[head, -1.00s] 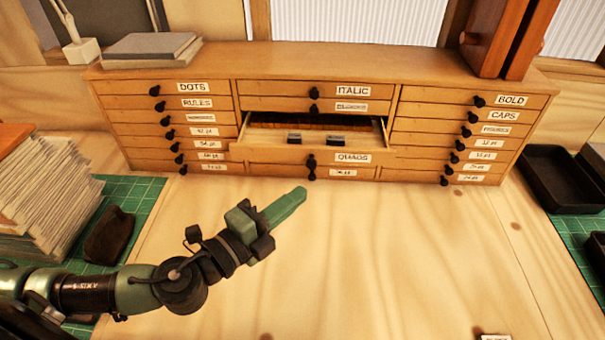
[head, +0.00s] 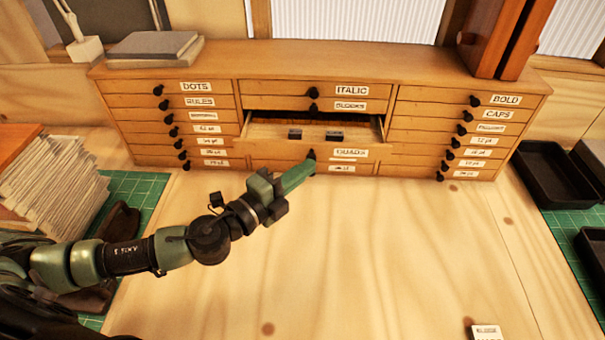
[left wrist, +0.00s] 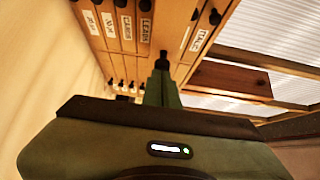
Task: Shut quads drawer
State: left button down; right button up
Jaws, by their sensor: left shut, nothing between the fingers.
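The quads drawer (head: 271,152) is in the middle column of the wooden cabinet and stands pulled out, its inside showing. Two small dark blocks (head: 334,135) lie in it. Its front has a dark knob and a QUADS label. My left gripper (head: 305,168) is shut and empty, its green fingers pointing up and right at the drawer front just below the knob. I cannot tell whether the tip touches. In the left wrist view the shut fingers (left wrist: 160,88) point at a dark knob (left wrist: 162,61) on the cabinet front. My right gripper is not in view.
The cabinet's other drawers (head: 445,115) look shut. Grey boxes (head: 152,46) and brown wooden pieces (head: 490,40) stand on top. A paper stack (head: 55,185) is at left, black trays (head: 552,175) at right. The wooden tabletop (head: 380,250) before the cabinet is mostly clear.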

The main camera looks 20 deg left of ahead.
aim_at(297, 137)
pick_arm(q)
jog(key=w+a, duration=0.1)
jog(key=w, duration=0.2)
jog(key=w+a, duration=0.1)
jog(key=w, duration=0.3)
jog(key=w+a, duration=0.1)
jog(key=w, duration=0.3)
jog(key=shift+a+b, duration=0.1)
jog(key=shift+b, duration=0.3)
jog(key=shift+w+a, duration=0.15)
jog(key=shift+w, duration=0.2)
jog(key=shift+s+r, duration=0.1)
jog(key=shift+r, duration=0.2)
jog(key=shift+a, duration=0.15)
